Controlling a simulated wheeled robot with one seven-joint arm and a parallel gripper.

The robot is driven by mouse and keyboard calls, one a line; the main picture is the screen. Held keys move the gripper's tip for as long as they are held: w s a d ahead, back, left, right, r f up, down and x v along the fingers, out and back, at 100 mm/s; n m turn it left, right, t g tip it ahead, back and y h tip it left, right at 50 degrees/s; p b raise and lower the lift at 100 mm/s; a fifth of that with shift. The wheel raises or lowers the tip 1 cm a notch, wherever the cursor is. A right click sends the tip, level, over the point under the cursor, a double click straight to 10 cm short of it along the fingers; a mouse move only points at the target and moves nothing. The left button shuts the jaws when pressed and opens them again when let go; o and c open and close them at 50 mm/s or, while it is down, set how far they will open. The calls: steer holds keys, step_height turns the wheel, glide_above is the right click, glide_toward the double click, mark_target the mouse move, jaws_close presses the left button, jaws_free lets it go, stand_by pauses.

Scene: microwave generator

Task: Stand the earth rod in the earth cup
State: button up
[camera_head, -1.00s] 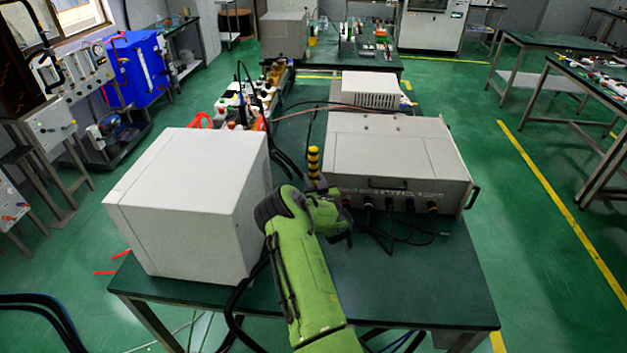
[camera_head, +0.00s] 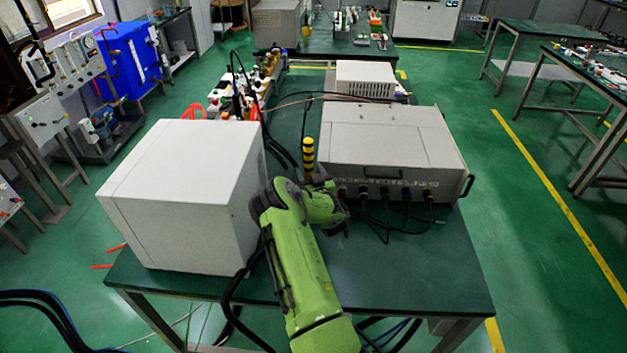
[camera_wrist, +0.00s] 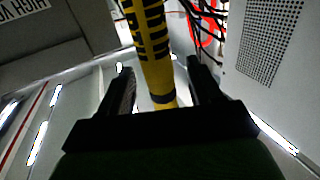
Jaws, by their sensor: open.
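The earth rod (camera_head: 308,153) is a yellow rod with black bands. It stands upright between the large white cabinet and the wide grey instrument box. My gripper (camera_head: 318,181) is at the rod's lower visible part, and my wrist hides the rod's bottom end. In the wrist view the rod (camera_wrist: 150,45) runs between the two black fingers of my gripper (camera_wrist: 159,70). The fingers are open, with a gap showing on both sides of the rod. I cannot make out the earth cup in either view.
The white cabinet (camera_head: 185,195) stands close to the left of my arm. The instrument box (camera_head: 390,145) stands on the right, with black cables at its front. A smaller vented box (camera_head: 364,80) is behind it. The table's front right (camera_head: 420,270) is clear.

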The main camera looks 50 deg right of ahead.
steer(key=p+v, duration=0.3)
steer(key=v, duration=1.2)
steer(key=shift+r, duration=0.15)
